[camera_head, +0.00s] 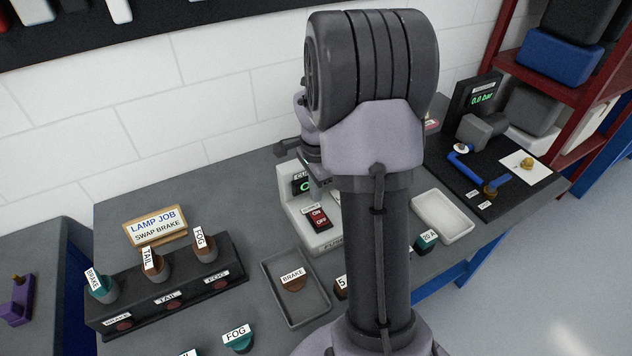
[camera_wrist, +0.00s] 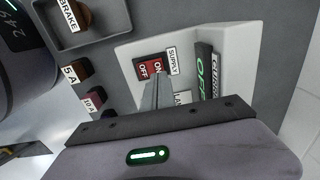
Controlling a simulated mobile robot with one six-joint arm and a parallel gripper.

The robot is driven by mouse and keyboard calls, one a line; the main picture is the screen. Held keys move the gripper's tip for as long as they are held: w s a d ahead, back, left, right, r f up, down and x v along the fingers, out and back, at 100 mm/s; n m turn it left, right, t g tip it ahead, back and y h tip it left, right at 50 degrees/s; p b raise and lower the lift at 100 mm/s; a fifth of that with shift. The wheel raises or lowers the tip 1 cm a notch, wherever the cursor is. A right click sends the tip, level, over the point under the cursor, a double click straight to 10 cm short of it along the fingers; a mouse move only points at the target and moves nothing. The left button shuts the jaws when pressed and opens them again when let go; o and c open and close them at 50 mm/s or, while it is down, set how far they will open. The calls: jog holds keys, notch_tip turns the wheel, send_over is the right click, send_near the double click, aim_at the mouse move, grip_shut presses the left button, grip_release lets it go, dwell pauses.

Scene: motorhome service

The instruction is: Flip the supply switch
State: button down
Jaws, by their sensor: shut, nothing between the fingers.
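The supply switch (camera_head: 319,219) is a red rocker marked ON and OFF on a pale panel unit (camera_head: 298,216) on the bench. In the wrist view the switch (camera_wrist: 148,68) lies beside its SUPPLY label (camera_wrist: 172,60). My gripper (camera_wrist: 160,80) is shut and empty, its fingertips over or close to the ON end; I cannot tell if they touch. Which way the rocker is tilted is unclear. The unit's small display (camera_wrist: 202,75) shows green characters starting with O. In the head view my arm hides part of the unit.
A lamp block (camera_head: 165,290) with labelled lamps and a grey tray (camera_head: 268,270) holding a BRAKE piece (camera_head: 292,283) stand to the left. Labelled fuses, including a 20 A one (camera_head: 427,240), and a white tray (camera_head: 443,214) lie near the unit. The wall is behind.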

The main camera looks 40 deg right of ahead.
aim_at(315, 211)
notch_tip(315, 211, down, 5)
jog(key=shift+f+b, duration=0.15)
jog(key=shift+b, duration=0.4)
jog(key=shift+w+p, duration=0.1)
jog(key=shift+p, duration=0.2)
jog(key=shift+w+f, duration=0.1)
jog(key=shift+f, duration=0.05)
jog(key=shift+s+a+r, duration=0.15)
jog(key=shift+s+r, duration=0.2)
jog(key=shift+s, duration=0.45)
notch_tip(315, 211, up, 14)
jog(key=w+p, duration=0.2)
jog(key=p, duration=0.3)
jog(key=shift+w+d, duration=0.2)
jog(key=shift+d, duration=0.1)
jog(key=shift+f, duration=0.1)
